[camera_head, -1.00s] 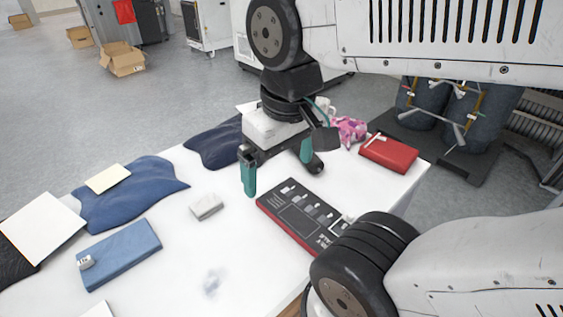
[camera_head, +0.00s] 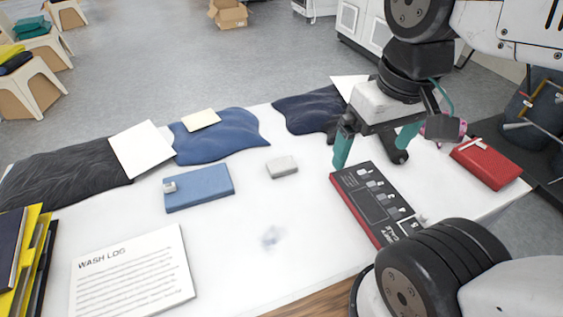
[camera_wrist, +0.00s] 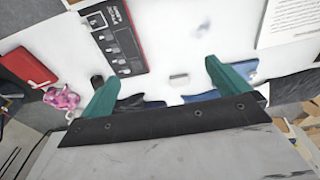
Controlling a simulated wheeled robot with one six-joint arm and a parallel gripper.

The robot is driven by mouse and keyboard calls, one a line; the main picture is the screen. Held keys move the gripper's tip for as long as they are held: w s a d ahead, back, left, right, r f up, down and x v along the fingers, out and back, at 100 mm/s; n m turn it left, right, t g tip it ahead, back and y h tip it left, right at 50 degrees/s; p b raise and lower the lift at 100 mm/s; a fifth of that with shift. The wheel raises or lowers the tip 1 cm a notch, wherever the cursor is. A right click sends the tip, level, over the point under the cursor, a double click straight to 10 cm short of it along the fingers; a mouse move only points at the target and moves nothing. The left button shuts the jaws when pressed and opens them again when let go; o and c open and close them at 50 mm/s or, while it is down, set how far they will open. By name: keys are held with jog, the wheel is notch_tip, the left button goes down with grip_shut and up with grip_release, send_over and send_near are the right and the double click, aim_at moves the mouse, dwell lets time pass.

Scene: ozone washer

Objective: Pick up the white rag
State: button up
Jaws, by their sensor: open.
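A faint whitish, crumpled-looking patch with grey shading (camera_head: 270,238) lies on the white table near its front middle in the head view. It may be the white rag, but it blends with the tabletop and I cannot be sure. My gripper (camera_head: 376,146) is open and empty, with teal fingers apart, above the table near the far end of the black and red box. It is to the right of the patch and well away from it.
A small grey-white block (camera_head: 282,167), a blue case (camera_head: 198,187) and a black and red box (camera_head: 365,208) lie on the table. Dark and blue cloths line the far edge. A wash log sheet (camera_head: 132,280) lies front left; a red book (camera_head: 490,163) lies right.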

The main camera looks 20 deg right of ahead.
dwell(0.5)
jog(key=g, duration=0.2)
send_over(282, 163)
notch_tip(282, 163, down, 24)
jog(key=shift+w+r, duration=0.1)
jog(key=shift+t, duration=0.3)
notch_tip(282, 163, down, 8)
jog(key=shift+r, duration=0.1)
